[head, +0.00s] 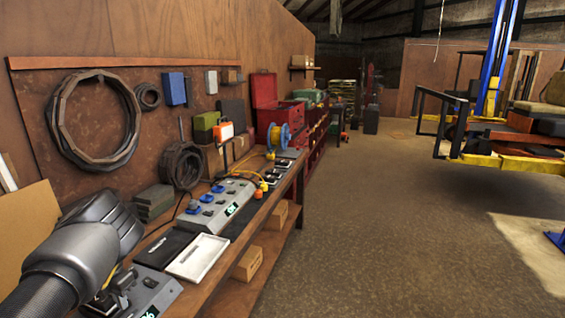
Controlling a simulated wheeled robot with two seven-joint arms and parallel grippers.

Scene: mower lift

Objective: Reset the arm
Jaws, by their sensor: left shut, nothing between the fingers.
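My left arm comes in from the lower left, its grey and black links over the near end of the workbench. My left gripper (121,281) is low beside the wrist, over the near control box (150,291), mostly hidden by my own arm. It is shut with nothing visible in it. Whether it touches the box I cannot tell. My right arm and gripper are not in view.
The wooden bench (262,221) holds a second control box (213,206), a white tray (197,257), a blue cable reel (279,137) and a red toolbox (264,90). A mower lift (487,161) stands at right. The floor (390,215) between is clear.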

